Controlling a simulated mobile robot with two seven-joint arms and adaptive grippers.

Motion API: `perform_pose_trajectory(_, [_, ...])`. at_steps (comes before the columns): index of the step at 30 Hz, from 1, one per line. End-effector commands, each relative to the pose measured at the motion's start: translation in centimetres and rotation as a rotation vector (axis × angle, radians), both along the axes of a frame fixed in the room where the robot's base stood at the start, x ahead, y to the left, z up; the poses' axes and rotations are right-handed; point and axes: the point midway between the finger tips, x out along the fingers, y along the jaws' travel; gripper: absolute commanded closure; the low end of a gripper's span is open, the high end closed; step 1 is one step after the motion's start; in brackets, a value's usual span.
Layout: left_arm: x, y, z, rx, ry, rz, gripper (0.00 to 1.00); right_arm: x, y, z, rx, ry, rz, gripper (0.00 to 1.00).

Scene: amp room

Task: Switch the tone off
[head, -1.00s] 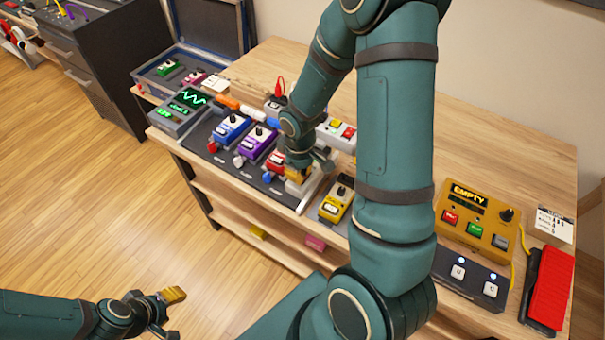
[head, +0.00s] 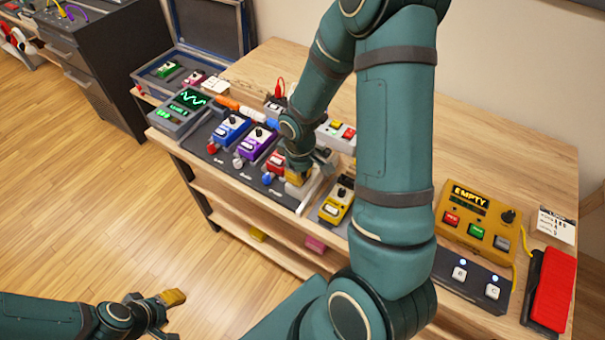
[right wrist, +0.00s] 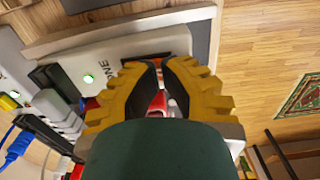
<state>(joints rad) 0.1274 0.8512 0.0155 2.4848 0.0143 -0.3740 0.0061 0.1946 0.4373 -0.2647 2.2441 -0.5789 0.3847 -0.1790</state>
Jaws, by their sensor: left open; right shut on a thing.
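A pale box with lettering ending in "ONE" (right wrist: 125,55) fills the upper middle of the right wrist view. A green light (right wrist: 88,79) is lit on it. My right gripper (right wrist: 160,68) has its yellow fingers at this box, shut on a small red part (right wrist: 158,103) that shows between them; the fingers hide most of it. In the head view the right gripper (head: 297,176) is on the pedal row, and my forearm partly covers the pale box (head: 309,189). My left gripper (head: 157,305) is open and empty over the floor at lower left.
Blue (head: 230,130) and purple (head: 257,143) pedals stand left of the right gripper, a yellow pedal (head: 337,203) right of it. A scope with a green trace (head: 188,100) is at the row's left end. An orange "EMPTY" box (head: 478,220) and red pedal (head: 553,290) are at right.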

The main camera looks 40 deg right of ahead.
Motion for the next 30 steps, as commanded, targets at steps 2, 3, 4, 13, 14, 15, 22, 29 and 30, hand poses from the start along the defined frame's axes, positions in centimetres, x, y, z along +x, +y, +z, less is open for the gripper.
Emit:
perform_pose_trajectory(2, [0.0,0.0,0.6,0.0,0.0,0.0,0.53,0.0,0.0,0.8,0.0,-0.001,0.0,1.0])
perform_pose_trajectory(3, [0.0,0.0,0.9,0.0,0.0,0.0,0.53,0.0,0.0,1.1,-0.001,-0.001,0.0,1.0])
perform_pose_trajectory(4, [0.0,0.0,1.1,0.0,0.0,0.0,0.53,0.0,0.0,1.3,0.0,-0.002,0.0,1.0])
perform_pose_trajectory(13, [0.0,0.0,2.7,0.0,0.0,0.0,0.53,0.1,0.0,3.5,0.0,-0.002,0.001,1.0])
perform_pose_trajectory(14, [0.0,0.0,2.9,0.0,0.0,0.0,0.53,0.1,0.0,3.7,0.0,-0.002,0.001,1.0])
perform_pose_trajectory(15, [0.0,0.0,3.1,0.0,0.0,0.0,0.53,0.1,0.0,4.0,0.0,-0.002,0.001,1.0])
perform_pose_trajectory(22, [0.0,0.0,4.3,0.0,0.0,0.0,0.53,0.0,0.0,5.7,0.0,-0.001,0.001,1.0])
perform_pose_trajectory(29, [0.0,0.0,5.1,0.0,0.0,0.0,0.53,0.0,0.0,6.8,0.001,-0.002,0.001,1.0])
perform_pose_trajectory(30, [0.0,0.0,5.1,0.0,0.0,0.0,0.53,0.0,0.0,6.8,0.001,-0.002,0.001,1.0])
